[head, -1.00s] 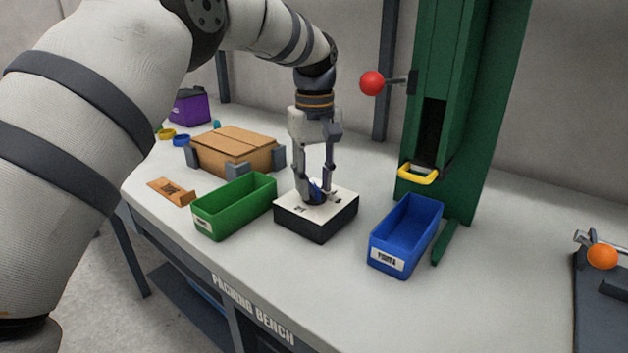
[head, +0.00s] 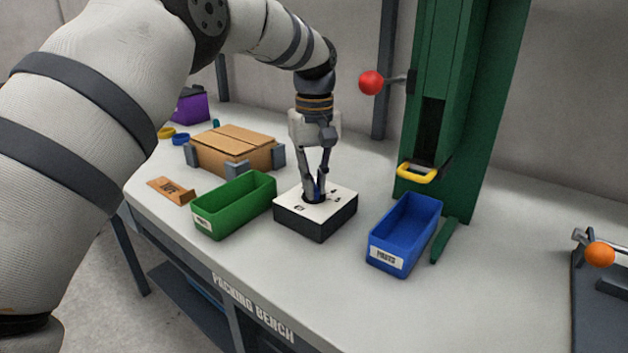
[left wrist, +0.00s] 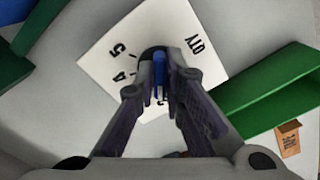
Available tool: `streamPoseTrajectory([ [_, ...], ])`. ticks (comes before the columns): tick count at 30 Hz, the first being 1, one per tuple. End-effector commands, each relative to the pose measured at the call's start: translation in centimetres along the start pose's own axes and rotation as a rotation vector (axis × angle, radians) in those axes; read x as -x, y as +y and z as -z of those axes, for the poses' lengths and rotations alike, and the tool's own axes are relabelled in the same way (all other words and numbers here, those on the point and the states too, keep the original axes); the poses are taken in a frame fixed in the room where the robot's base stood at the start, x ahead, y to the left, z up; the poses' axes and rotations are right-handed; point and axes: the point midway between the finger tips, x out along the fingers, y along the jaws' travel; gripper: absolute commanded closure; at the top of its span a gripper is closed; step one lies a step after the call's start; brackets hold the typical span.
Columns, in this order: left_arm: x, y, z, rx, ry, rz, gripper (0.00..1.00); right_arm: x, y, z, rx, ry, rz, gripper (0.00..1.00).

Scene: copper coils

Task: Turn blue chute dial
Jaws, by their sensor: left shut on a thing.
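The dial box (head: 316,218) is a low black box with a white top, standing on the bench between the green bin and the blue bin. Its blue dial (left wrist: 159,70) shows as a narrow blue piece between my fingers in the left wrist view. The white face (left wrist: 105,55) carries black numbers, with 4 and 5 readable, and the letters QTY. My left gripper (head: 316,192) points straight down over the box and is shut on the blue dial. The fingers hide most of the dial and part of the face. My right gripper is in neither view.
A green bin (head: 233,209) stands close left of the box, a blue bin (head: 405,237) to its right. A cardboard carton (head: 232,152) sits behind. A green press (head: 462,110) with a red ball lever (head: 371,83) stands back right. The front bench surface is clear.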

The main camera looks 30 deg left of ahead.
Motion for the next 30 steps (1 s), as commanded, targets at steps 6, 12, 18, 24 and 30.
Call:
streamPoseTrajectory([
  [6, 0.2, -0.1, 0.0, -0.172, 0.001, -0.002, 1.00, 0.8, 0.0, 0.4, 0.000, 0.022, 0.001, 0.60],
  [12, 0.1, -0.2, 0.0, -0.363, 0.001, -0.001, 1.00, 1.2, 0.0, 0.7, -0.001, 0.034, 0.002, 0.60],
  [18, 0.1, -0.2, 0.1, -0.553, 0.001, -0.001, 1.00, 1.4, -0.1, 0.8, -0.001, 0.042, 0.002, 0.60],
  [24, 0.1, -0.2, 0.1, -0.743, 0.000, -0.001, 1.00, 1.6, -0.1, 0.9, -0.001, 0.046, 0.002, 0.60],
  [30, 0.0, -0.3, 0.2, -0.926, 0.000, 0.000, 1.00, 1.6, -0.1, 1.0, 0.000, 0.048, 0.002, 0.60],
])
